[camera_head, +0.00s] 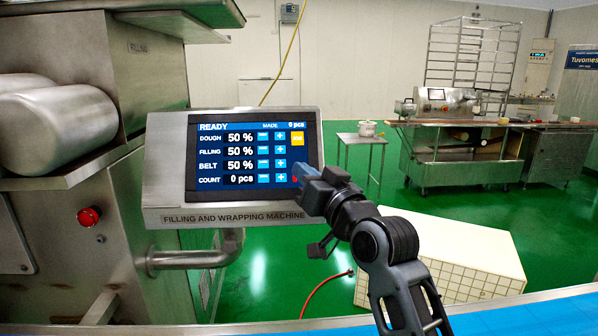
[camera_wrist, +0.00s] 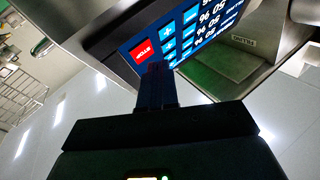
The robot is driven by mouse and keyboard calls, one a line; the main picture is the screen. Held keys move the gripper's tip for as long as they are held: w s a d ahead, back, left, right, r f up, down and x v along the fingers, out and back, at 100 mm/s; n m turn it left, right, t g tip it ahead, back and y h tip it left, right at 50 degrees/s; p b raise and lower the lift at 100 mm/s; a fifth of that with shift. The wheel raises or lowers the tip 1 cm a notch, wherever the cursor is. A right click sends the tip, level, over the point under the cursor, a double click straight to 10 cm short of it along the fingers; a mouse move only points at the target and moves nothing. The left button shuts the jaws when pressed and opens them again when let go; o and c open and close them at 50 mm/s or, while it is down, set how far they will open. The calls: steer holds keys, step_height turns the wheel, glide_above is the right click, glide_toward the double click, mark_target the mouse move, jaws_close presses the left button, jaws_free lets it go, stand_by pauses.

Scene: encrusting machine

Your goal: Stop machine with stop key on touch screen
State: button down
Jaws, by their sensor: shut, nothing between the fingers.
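The touch screen (camera_head: 240,150) is on a steel panel labelled "FILLING AND WRAPPING MACHINE". It reads READY, with dough, filling and belt at 50 %, and count and made at 0 pcs. The red stop key (camera_wrist: 143,51) shows fully in the wrist view; in the head view only a sliver of it (camera_head: 294,180) shows beside my fingers. My gripper (camera_head: 299,173) is shut and empty, its tips at the screen's lower right. In the wrist view the fingertips (camera_wrist: 155,70) appear just below the stop key. I cannot tell whether they touch the screen.
A yellow key (camera_head: 297,138) is at the screen's upper right, with blue minus and plus keys left of the stop key. A red push button (camera_head: 89,216) is on the machine body. A blue belt (camera_head: 540,317) runs along the front. A white tiled block (camera_head: 450,258) stands behind my arm.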

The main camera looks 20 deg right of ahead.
steer(key=shift+s+a+r+p, duration=0.2)
steer(key=shift+s+r+p, duration=0.25)
steer(key=shift+s+p, duration=0.2)
steer(key=shift+s+a+r+p, duration=0.25)
steer(key=shift+s+r+p, duration=0.15)
steer(key=shift+s+p, duration=0.25)
steer(key=shift+s+a+r+p, duration=0.2)
steer(key=shift+s+r+p, duration=0.3)
steer(key=shift+s, duration=0.25)
steer(key=shift+f, duration=0.1)
